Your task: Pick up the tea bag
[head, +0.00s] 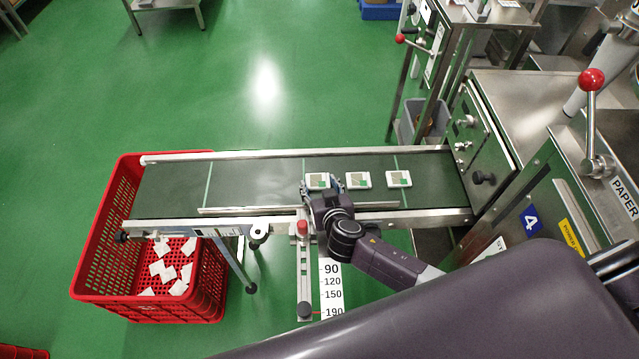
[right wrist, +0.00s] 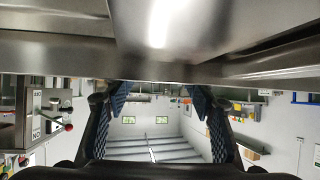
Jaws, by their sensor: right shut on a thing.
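Three flat, square tea bags with a green and brown print lie in a row over the conveyor belt (head: 260,178). The leftmost tea bag (head: 318,181) is between the fingers of my right gripper (head: 319,186), which is shut on it. The middle tea bag (head: 358,181) and the right tea bag (head: 398,179) lie on the belt, apart from the gripper. In the right wrist view, the blue-padded fingers (right wrist: 160,98) stand wide apart, and the held tea bag cannot be made out there. My left gripper is not in view.
A red crate (head: 108,229) with several white tea bags stands on the green floor below the belt's left end. Metal rails (head: 290,153) edge the belt. The packing machine (head: 505,130) stands at its right end. The belt's left part is clear.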

